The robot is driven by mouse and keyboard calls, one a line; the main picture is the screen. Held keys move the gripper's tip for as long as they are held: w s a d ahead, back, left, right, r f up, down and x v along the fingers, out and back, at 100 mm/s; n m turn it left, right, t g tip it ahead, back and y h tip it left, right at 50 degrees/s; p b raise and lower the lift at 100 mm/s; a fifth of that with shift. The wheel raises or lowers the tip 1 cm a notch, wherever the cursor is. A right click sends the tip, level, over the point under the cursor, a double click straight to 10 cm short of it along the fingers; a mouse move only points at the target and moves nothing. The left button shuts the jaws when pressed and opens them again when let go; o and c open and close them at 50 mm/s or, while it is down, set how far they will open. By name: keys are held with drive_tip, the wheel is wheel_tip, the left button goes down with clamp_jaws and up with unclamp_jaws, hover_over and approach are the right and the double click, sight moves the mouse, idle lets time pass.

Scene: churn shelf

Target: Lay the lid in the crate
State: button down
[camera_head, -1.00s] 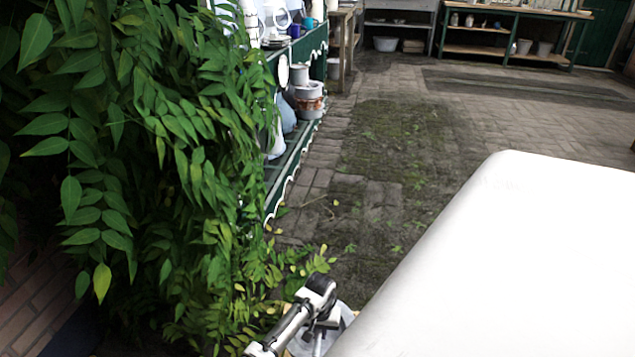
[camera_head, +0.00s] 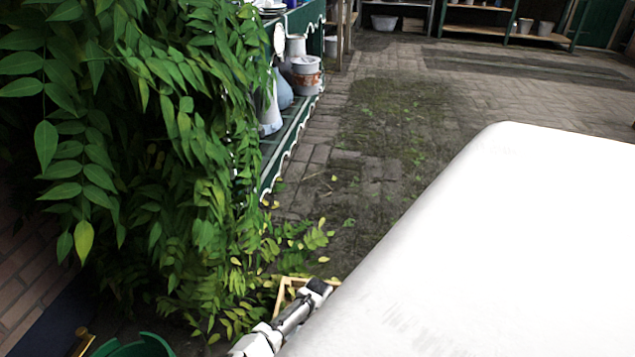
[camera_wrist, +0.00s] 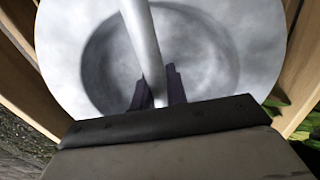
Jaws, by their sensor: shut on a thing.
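The lid (camera_wrist: 85,65) is a round, pale grey disc with a bar-like handle, and it fills most of the wrist view. My gripper (camera_wrist: 157,84) is shut on the lid's handle, with dark fingers on either side of it. The crate is pale wood; its walls (camera_wrist: 304,75) show at both sides of the lid. I cannot tell whether the lid touches the crate's floor or walls. In the head view a corner of the crate (camera_head: 283,290) shows beside my gripper (camera_head: 318,289), low in the picture. The lid is hidden there.
Dense leafy climbing plants (camera_head: 150,130) hang at the left, close to the crate. A green shelf (camera_head: 285,150) with jugs and pots (camera_head: 306,75) stands behind them. A green round container (camera_head: 135,345) is at the bottom left. The brick floor (camera_head: 370,130) beyond is open.

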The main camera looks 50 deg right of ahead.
drive_tip(key=shift+d+f, duration=0.1)
drive_tip(key=shift+f, duration=0.15)
drive_tip(key=shift+f, duration=0.1)
drive_tip(key=c, duration=1.4)
unclamp_jaws()
wheel_tip(320, 180, up, 12)
drive_tip(key=p, duration=0.5)
